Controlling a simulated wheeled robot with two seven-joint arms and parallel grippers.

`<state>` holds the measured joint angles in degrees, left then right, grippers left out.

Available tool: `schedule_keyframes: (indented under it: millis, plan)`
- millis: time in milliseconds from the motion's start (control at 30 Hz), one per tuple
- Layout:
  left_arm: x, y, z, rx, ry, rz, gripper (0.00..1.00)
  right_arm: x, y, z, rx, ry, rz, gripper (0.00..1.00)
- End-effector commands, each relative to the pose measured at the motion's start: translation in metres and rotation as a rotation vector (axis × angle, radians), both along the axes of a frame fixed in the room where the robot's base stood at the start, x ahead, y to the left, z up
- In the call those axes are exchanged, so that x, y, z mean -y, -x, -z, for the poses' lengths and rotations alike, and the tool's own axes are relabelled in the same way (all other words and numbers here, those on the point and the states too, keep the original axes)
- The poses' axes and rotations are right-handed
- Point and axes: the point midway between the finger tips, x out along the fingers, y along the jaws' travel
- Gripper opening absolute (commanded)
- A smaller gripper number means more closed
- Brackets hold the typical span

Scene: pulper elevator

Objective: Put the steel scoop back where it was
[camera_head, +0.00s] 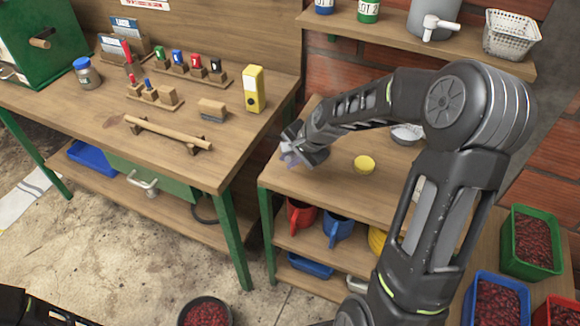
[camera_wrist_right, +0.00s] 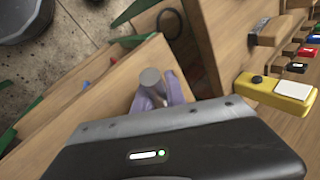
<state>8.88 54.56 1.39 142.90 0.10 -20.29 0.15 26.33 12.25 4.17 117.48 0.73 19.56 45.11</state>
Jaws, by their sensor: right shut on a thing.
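My right gripper (camera_head: 289,156) hangs over the left edge of the lower wooden side table (camera_head: 335,190), near its back-left part. In the right wrist view its pale purple fingers (camera_wrist_right: 160,92) are shut on a grey, round-ended piece (camera_wrist_right: 150,77), which I take to be the steel scoop's handle. The rest of the scoop is hidden by the gripper and wrist, so I cannot tell whether it touches the table. My left gripper is out of the picture; only a dark part of my left arm shows at the bottom left.
A yellow round lid (camera_head: 364,165) and a partly hidden metal dish (camera_head: 407,134) stand on the side table. The workbench (camera_head: 75,115) with a yellow device (camera_head: 254,89) is to the left.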

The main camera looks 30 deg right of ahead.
Motion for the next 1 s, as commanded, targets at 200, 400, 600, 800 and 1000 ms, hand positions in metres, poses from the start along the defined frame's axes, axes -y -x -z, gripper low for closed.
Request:
schedule_keyframes:
  millis: [200,400,600,800,1000]
  plan:
    - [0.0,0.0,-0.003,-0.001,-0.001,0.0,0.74,0.0,0.001,0.03,-0.005,-0.003,0.001,0.0]
    - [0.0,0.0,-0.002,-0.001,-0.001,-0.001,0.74,0.0,0.0,0.034,0.0,0.0,-0.001,0.0]
    - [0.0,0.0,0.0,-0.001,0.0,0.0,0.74,0.0,0.0,0.037,0.0,0.0,0.0,0.0]
    - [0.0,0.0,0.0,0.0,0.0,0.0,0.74,0.0,0.001,0.037,-0.002,0.0,0.0,0.29]
    - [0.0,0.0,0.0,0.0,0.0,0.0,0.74,0.0,0.001,0.037,-0.002,0.0,0.0,0.38]
